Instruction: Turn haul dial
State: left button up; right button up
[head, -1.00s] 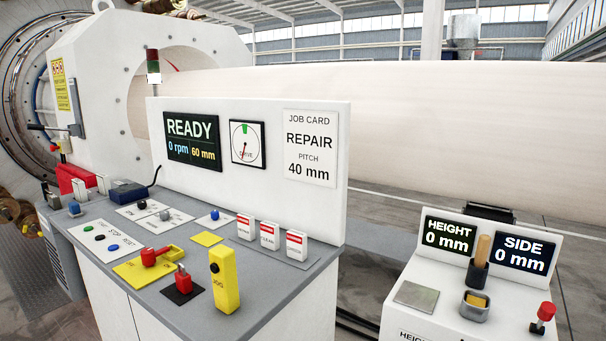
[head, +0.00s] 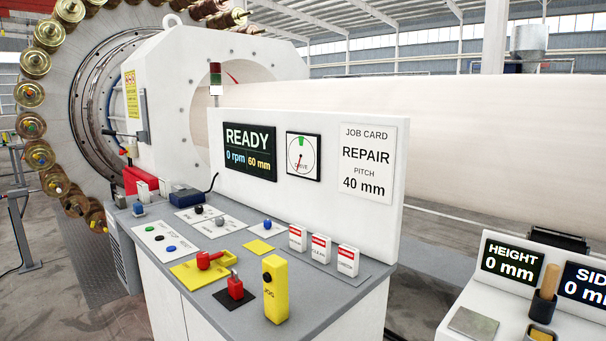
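The grey-topped control console (head: 262,318) stands in front of me. Small knobs sit on its white plates: a black knob (head: 199,209), a grey-dark knob (head: 220,222) and a blue knob (head: 267,224). Their labels are too small to read, so I cannot tell which is the haul dial. The display (head: 250,150) on the upright panel reads READY, 0 rpm and 60 mm. The job card (head: 368,162) reads REPAIR, PITCH 40 mm. A round gauge (head: 303,157) between them has a red needle pointing down-left. Neither of my grippers is in view.
A yellow JOG box (head: 275,292), a red handle (head: 208,260) and several white tags (head: 320,249) stand up from the console. The spool carousel (head: 75,120) is at the left. A second stand (head: 480,300) with HEIGHT and SIDE displays at 0 mm is at the right.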

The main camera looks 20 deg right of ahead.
aim_at(218, 221)
jog(key=j+z, duration=0.2)
jog(key=z, duration=0.5)
jog(key=j+z, duration=0.3)
jog(key=j, duration=0.35)
jog(key=j+z, duration=0.35)
jog(key=j, duration=0.25)
jog(key=k+j+z, duration=0.3)
jog(key=j, duration=0.3)
jog(key=i, duration=0.1)
